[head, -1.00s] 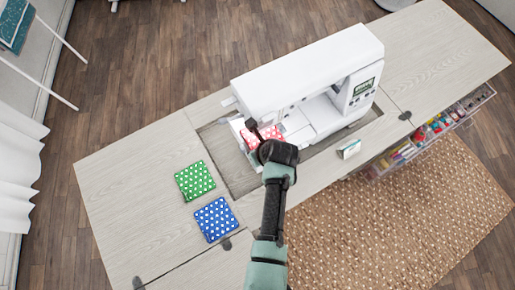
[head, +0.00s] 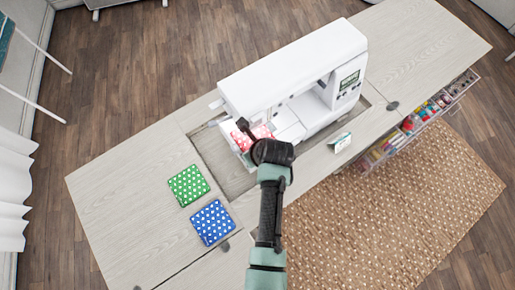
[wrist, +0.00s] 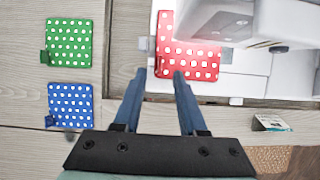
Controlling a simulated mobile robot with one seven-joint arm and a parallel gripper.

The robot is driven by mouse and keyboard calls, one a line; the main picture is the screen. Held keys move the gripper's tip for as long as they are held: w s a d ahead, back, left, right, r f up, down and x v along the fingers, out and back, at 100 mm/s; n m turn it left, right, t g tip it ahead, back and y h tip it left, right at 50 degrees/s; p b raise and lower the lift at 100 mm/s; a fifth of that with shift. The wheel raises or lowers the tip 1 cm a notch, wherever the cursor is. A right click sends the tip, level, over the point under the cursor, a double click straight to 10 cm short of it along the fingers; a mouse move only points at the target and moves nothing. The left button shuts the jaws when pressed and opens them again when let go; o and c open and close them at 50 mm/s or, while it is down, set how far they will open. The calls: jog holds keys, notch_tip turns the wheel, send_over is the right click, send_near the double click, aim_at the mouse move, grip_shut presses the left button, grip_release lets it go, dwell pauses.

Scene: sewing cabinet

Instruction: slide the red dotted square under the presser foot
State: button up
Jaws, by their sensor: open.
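The red dotted square (wrist: 192,57) lies flat on the sewing machine's bed in the wrist view, its upper right part hidden under the machine's head. In the head view the red square (head: 262,132) is partly covered by my arm. The white sewing machine (head: 295,68) sits in the cabinet recess. The presser foot itself is not clearly visible. My gripper (wrist: 158,75) is open and empty, its two blue fingers apart, with the tips at the red square's near edge; I cannot tell whether they touch it.
A green dotted square (wrist: 69,43) and a blue dotted square (wrist: 71,104) lie on the cabinet top to the left. A small white card (head: 340,142) stands near the front edge. An open drawer of spools (head: 415,122) juts out at right.

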jog(key=v, duration=1)
jog(key=shift+r, duration=0.2)
jog(key=w+r+n+t+h, duration=0.1)
jog(key=w+r+n+t, duration=0.35)
jog(key=r, duration=0.65)
jog(key=w+d+r+n+t+b, duration=0.1)
jog(key=w+r+n+t, duration=0.3)
jog(key=r, duration=0.6)
jog(key=w+r+n+t+h, duration=0.1)
jog(key=w+r+n+t, duration=0.2)
jog(key=w+r+n, duration=0.55)
jog(key=s+r+n+t, duration=0.3)
jog(key=s+r+n, duration=0.1)
jog(key=r, duration=0.7)
jog(key=s+a+r+n+t+b, duration=0.1)
jog(key=s+r+n+t, duration=0.3)
jog(key=s+r, duration=0.3)
jog(key=s+a+r+n+t, duration=0.1)
jog(key=s+r+n+t, duration=0.3)
jog(key=r, duration=1.2)
jog(key=shift+s+r+h, duration=0.3)
jog(key=shift+s+h, duration=0.1)
jog(key=shift+s, duration=0.85)
